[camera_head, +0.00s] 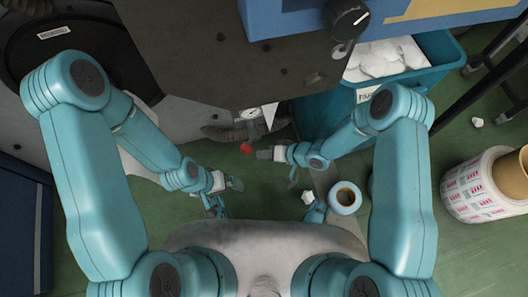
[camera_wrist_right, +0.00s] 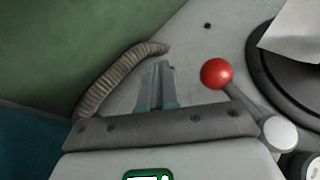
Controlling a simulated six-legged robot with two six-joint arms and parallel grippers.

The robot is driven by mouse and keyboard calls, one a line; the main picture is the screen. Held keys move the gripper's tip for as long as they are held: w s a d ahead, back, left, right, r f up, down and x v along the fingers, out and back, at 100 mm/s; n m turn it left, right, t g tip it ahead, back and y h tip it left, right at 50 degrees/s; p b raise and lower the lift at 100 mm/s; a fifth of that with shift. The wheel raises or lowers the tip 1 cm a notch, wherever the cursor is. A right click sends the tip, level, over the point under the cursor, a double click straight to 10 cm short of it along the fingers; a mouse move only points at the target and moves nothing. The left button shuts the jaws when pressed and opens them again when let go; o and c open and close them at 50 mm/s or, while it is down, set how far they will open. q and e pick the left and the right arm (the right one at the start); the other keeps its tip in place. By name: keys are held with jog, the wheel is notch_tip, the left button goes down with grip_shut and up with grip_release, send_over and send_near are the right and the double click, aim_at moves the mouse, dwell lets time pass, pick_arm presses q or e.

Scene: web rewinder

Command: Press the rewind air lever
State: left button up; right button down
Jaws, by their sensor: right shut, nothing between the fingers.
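The rewind air lever has a red ball knob (camera_head: 246,149), which shows small beside my right gripper. In the right wrist view the red knob (camera_wrist_right: 216,73) sits on a short grey rod that runs down to a pale round pivot (camera_wrist_right: 280,134). My right gripper (camera_head: 263,154) is shut and empty, with its fingertips just right of the knob. In the wrist view its fingers (camera_wrist_right: 158,82) point at the grey panel, left of the knob, with a gap in the picture. My left gripper (camera_head: 235,184) hangs lower left of the knob; its finger gap is unclear.
A ribbed hose (camera_wrist_right: 115,75) curves left of the right fingers. A dark machine plate (camera_head: 235,45) overhangs the lever. A teal bin (camera_head: 320,115) of white scraps stands right. A large label roll (camera_head: 480,185) and a small roll (camera_head: 345,197) are on the green floor.

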pick_arm(q)
jog(key=shift+s+d+r+p, duration=0.1)
jog(key=shift+d+r+p, duration=0.2)
jog(key=shift+r+p, duration=0.45)
jog(key=shift+s+d+r+p, duration=0.1)
jog(key=shift+d+r+p, duration=0.2)
jog(key=shift+r+p, duration=0.35)
pick_arm(e)
jog(key=s+d+r, duration=0.1)
jog(key=d+r, duration=0.1)
jog(key=d, duration=0.7)
jog(key=shift+s+d+r, duration=0.15)
jog(key=shift+s+d, duration=0.15)
jog(key=shift+d, duration=0.1)
pick_arm(q)
jog(key=shift+f, duration=0.15)
